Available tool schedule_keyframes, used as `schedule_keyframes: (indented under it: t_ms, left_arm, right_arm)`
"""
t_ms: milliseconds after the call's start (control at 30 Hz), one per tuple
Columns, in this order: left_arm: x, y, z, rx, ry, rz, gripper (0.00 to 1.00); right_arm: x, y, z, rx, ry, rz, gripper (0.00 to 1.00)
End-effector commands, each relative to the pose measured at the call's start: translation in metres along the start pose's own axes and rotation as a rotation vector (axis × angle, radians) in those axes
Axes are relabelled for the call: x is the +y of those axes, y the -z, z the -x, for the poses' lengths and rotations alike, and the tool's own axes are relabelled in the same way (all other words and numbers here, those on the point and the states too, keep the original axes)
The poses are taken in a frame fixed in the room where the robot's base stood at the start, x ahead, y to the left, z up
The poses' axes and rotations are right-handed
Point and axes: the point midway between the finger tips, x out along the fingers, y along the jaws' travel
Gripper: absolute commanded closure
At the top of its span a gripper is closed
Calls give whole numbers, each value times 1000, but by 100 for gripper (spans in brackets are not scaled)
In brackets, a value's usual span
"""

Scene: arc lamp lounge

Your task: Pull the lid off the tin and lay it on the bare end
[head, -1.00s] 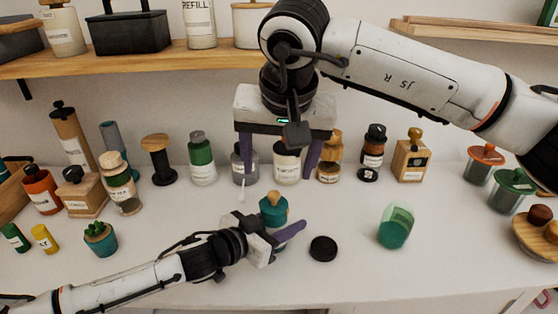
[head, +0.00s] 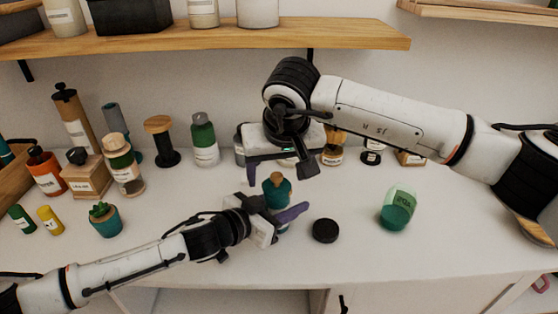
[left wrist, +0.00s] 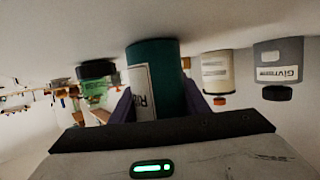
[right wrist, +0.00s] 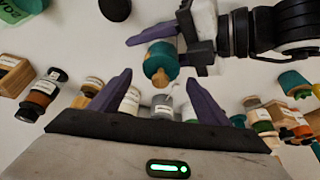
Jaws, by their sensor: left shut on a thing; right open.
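A teal tin (head: 284,188) with a wooden knob on top (head: 276,178) stands upright near the middle of the counter. My left gripper (head: 284,214) is shut around the tin's body. In the left wrist view the teal body (left wrist: 172,75) with a white label sits between the fingers. My right gripper (head: 279,170) is open and empty, pointing down near the tin's top. In the right wrist view the knob (right wrist: 158,75) appears between and beyond the open fingertips, apparently untouched. Where the lid meets the body is hard to tell.
A black disc (head: 325,230) lies right of the tin, and a green jar (head: 398,212) stands farther right. Several bottles and jars line the back, with a potted succulent (head: 104,220) at left. The counter between disc and jar is clear. A wooden shelf (head: 350,40) hangs above.

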Motion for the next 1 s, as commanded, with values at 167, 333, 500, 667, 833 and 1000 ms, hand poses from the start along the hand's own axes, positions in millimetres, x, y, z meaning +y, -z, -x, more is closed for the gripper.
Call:
schedule_keyframes:
  t_ms: [167,333,500,667,833,1000]
  left_arm:
    - [0,0,0,0,0,0,99]
    - [0,0,0,0,0,0,99]
    - [0,0,0,0,0,0,99]
    - [0,0,0,0,0,0,99]
    - [0,0,0,0,0,0,99]
    - [0,0,0,0,0,0,99]
  right_arm:
    - [-1,0,-10,0,1,0,30]
    - [0,0,-11,0,1,0,30]
    - [0,0,-11,0,0,0,42]
    - [0,0,-11,0,0,0,69]
    - [0,0,-10,1,0,0,80]
    - [0,1,-9,1,0,0,80]
